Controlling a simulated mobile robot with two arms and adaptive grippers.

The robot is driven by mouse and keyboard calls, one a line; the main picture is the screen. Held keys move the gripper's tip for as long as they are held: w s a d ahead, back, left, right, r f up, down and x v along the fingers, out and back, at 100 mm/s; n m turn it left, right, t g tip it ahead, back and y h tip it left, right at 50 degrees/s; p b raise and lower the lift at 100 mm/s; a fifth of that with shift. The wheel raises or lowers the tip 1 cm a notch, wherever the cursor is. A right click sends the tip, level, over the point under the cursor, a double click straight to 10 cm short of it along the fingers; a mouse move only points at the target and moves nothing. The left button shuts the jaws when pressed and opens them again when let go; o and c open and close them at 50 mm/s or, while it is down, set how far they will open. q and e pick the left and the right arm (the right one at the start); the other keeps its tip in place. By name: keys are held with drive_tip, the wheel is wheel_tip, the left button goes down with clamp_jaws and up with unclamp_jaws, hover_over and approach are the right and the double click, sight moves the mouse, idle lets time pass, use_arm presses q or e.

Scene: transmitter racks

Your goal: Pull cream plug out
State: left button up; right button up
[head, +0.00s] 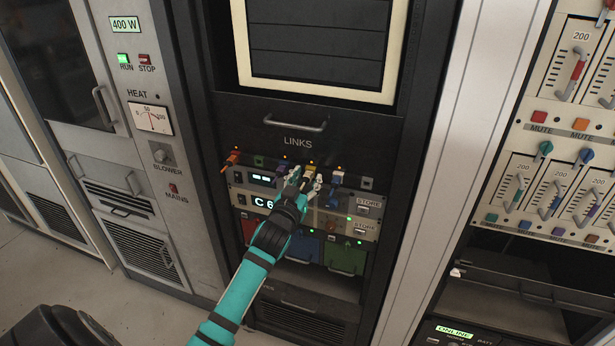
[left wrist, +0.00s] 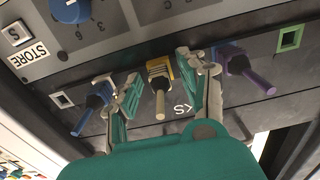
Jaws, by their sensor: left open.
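The cream plug (left wrist: 160,103) sits in a yellow-framed socket (left wrist: 158,68) on the dark links panel in the left wrist view. My left gripper (left wrist: 157,78) is open, with one teal finger on each side of the cream plug. Small gaps show between the fingers and the plug. In the head view my left gripper (head: 305,184) is at the links row and largely hides the cream plug; part of the yellow socket frame (head: 311,168) shows above it. My right gripper is not in view.
A blue plug (left wrist: 92,112) and a purple plug (left wrist: 250,76) sit close on either side of the fingers. A green-framed socket (left wrist: 290,38) is empty. An orange plug (head: 233,158) is at the row's left end. A drawer handle (head: 296,124) juts out above the row.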

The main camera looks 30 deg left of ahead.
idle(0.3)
use_arm(q)
clamp_jaws()
idle(0.3)
drive_tip(key=shift+s+p, duration=0.15)
drive_tip(key=shift+p, duration=0.2)
drive_tip(key=shift+s+d, duration=0.1)
drive_tip(key=shift+s, duration=0.05)
drive_tip(key=shift+p+v, duration=1.1)
drive_tip(key=shift+v, duration=1.6)
